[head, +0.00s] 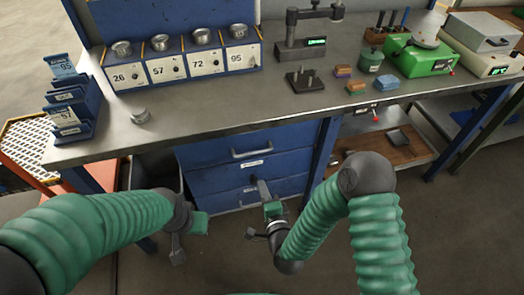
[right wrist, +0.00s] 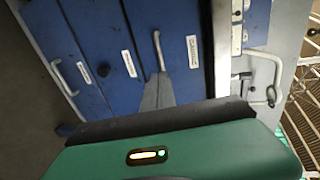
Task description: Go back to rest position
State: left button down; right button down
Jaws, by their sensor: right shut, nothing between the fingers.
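My right gripper (head: 263,188) is in front of the blue drawer cabinet (head: 246,190), below the bench top, with its grey fingers pointing toward the drawers. It is shut and empty. In the right wrist view its fingers (right wrist: 158,92) show as one grey shape against the blue drawer fronts. My left gripper (head: 178,250) hangs low at the left of the cabinet, over the floor. Its fingers are small and dark, and I cannot tell whether they are open or shut. Neither gripper is seen holding anything.
The grey bench top (head: 220,105) carries a blue rack (head: 183,65) with numbered compartments and metal pieces on top. A green device (head: 418,57) stands at right. Floor in front of the cabinet is clear.

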jog(key=s+d+r+n+g+h, duration=0.1)
jog(key=s+d+n+g+h, duration=0.2)
jog(key=d+n+g, duration=0.65)
jog(key=s+d+r+n+g+h, duration=0.1)
jog(key=s+d+r+n, duration=0.1)
jog(key=s+d, duration=0.45)
jog(key=s+d+r+n+g+h, duration=0.1)
jog(key=s+d+r+n, duration=0.15)
jog(key=s+d, duration=0.4)
notch_tip(320, 180, up, 13)
jog(key=p, duration=1.3)
jog(key=shift+g, duration=0.35)
